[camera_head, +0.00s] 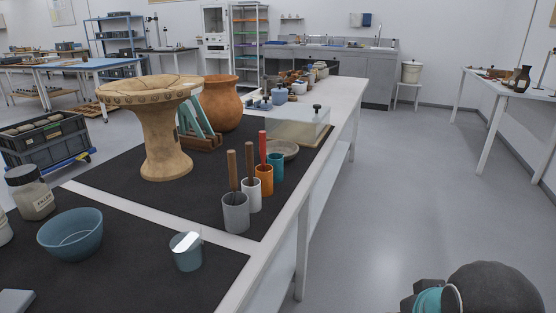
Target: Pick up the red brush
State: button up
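The red brush (263,147) stands upright in an orange cup (264,181), with only its red handle showing above the rim. Its lower end is hidden inside the cup. The cup stands on a dark mat near the right edge of the long white table. A dark rounded part with a teal ring at the bottom right corner looks like part of my arm, to the right of the table and well apart from the brush. My gripper's fingers do not show.
Brown-handled tools stand in a grey cup (236,213) and a white cup (251,194) in front of the orange one. A teal cup (276,166) and a shallow bowl (283,150) are close behind. A pedestal vessel (165,130) stands left. The floor right of the table is clear.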

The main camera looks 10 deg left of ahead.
aim_at(262, 134)
jog(key=z, duration=0.5)
jog(key=i, duration=0.7)
jog(key=u, duration=1.3)
